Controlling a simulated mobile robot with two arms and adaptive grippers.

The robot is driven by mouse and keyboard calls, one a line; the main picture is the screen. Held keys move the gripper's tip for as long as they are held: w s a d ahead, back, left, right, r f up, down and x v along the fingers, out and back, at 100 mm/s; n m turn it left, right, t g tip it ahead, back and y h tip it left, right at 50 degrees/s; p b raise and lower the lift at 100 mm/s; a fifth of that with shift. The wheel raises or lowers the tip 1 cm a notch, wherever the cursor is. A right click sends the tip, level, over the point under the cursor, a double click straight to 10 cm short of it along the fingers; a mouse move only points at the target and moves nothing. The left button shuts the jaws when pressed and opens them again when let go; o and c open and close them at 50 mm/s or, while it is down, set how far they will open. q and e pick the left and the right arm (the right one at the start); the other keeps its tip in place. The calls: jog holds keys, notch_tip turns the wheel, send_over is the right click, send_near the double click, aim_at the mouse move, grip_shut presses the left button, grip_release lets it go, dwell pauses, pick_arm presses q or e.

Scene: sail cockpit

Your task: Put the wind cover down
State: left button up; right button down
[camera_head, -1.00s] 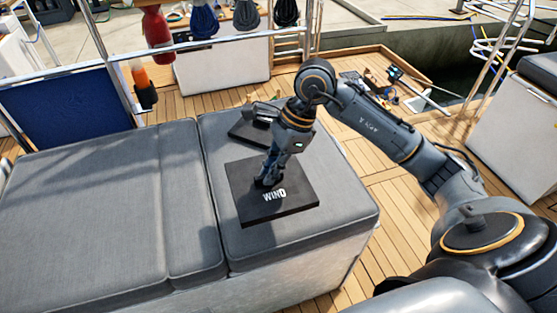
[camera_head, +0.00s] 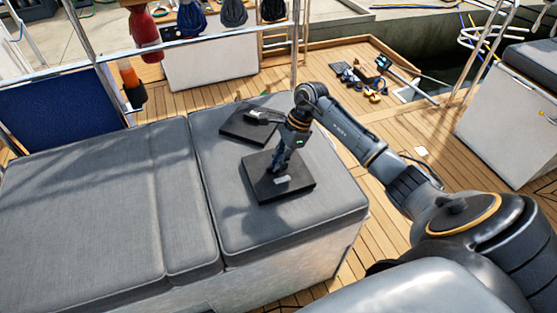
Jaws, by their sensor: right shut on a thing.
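The wind cover (camera_head: 298,184) is a dark, flat, square plate with a pale label on its top, at the middle of the head view. It is over the right part of the grey cushioned seat (camera_head: 235,235). My right gripper (camera_head: 279,171) points down and is shut on the wind cover near its middle. The fingertips are small and partly hidden against the dark plate. I cannot tell whether the plate touches the cushion. My left gripper does not show.
A second dark plate (camera_head: 236,126) lies on the cushion just behind the wind cover. Bare cushion extends to the left. Several loose tools (camera_head: 360,82) lie on the wooden deck (camera_head: 425,140) at the back right. A metal rail (camera_head: 200,44) runs behind the seat.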

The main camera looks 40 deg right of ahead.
jog(key=shift+f, duration=0.2)
jog(key=shift+f+b, duration=0.2)
jog(key=shift+b, duration=0.1)
jog(key=c, duration=1.4)
grip_release()
jog(key=shift+r, duration=0.1)
